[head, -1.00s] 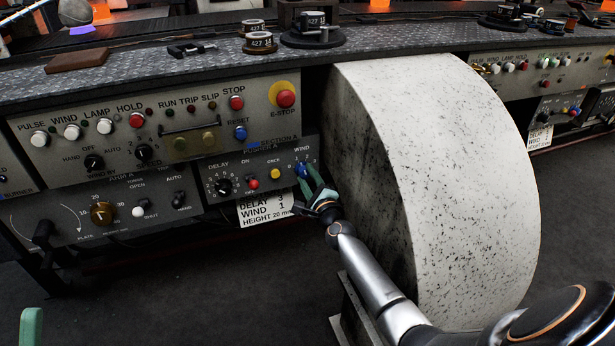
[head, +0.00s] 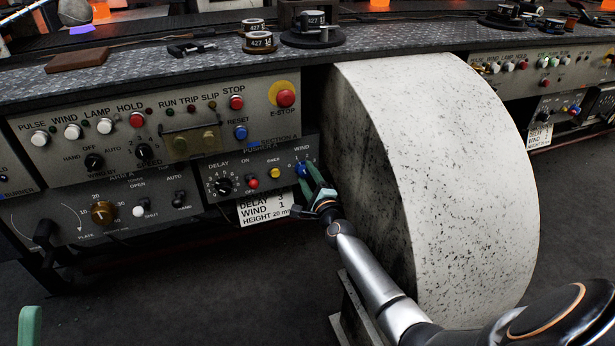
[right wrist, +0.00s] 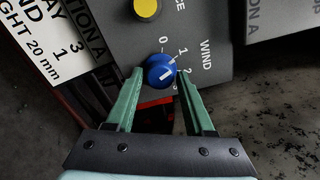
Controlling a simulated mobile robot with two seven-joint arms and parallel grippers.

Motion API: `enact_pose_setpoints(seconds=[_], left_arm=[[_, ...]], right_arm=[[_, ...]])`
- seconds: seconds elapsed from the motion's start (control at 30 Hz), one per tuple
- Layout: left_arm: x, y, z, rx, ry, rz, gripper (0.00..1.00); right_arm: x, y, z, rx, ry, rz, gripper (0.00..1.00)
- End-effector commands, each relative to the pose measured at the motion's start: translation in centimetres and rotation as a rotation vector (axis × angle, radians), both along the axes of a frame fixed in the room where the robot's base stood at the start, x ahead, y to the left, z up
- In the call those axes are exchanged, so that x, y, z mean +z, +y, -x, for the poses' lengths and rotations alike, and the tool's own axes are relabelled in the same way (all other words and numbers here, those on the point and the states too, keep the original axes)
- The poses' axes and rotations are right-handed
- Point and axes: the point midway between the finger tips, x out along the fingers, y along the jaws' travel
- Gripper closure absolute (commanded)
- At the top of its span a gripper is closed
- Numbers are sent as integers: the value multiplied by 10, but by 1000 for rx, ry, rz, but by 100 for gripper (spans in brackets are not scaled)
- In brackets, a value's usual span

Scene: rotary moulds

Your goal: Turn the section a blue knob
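The blue knob (right wrist: 159,71) sits on a grey panel beside a scale lettered WIND, marked from 0 to 3. It carries a white pointer line; which number it points at is hard to tell. In the head view the blue knob (head: 303,169) is partly covered by my right gripper (head: 307,172). In the right wrist view the green fingers of the right gripper (right wrist: 161,77) are apart, with the knob between their tips. The left finger appears closer to it; contact is not clear. Only a green finger of my left gripper (head: 30,325) shows, at the lower left.
A yellow button (right wrist: 147,8) is near the knob. A white card (head: 264,209) hangs below the panel. Other knobs and a red E-STOP button (head: 286,98) are on the panel above.

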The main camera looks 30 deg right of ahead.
Motion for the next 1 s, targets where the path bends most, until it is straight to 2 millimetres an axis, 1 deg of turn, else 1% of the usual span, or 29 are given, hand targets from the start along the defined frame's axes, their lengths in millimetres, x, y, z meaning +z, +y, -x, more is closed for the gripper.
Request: enact_pose_setpoints(seconds=[0.03, 0.13, 0.37, 0.53, 0.67, 1.0], left_arm=[[0, 0, 0, 1, 0, 1, 50], [0, 0, 0, 1, -1, 2, 50], [1, 0, 0, 1, -1, 2, 50], [6, 0, 0, 0, 0, 4, 50], [16, 1, 0, -1, -1, 11, 50], [36, 2, 2, 16, -31, -7, 50]], right_arm=[[0, 0, 0, 0, 0, 0, 40], [0, 0, 0, 0, 0, 0, 29], [1, 0, 0, 1, -1, -1, 29], [1, 3, 9, 1, 0, -1, 29], [2, 7, 28, 1, 2, -2, 29], [1, 22, 91, 1, 2, 1, 29]])
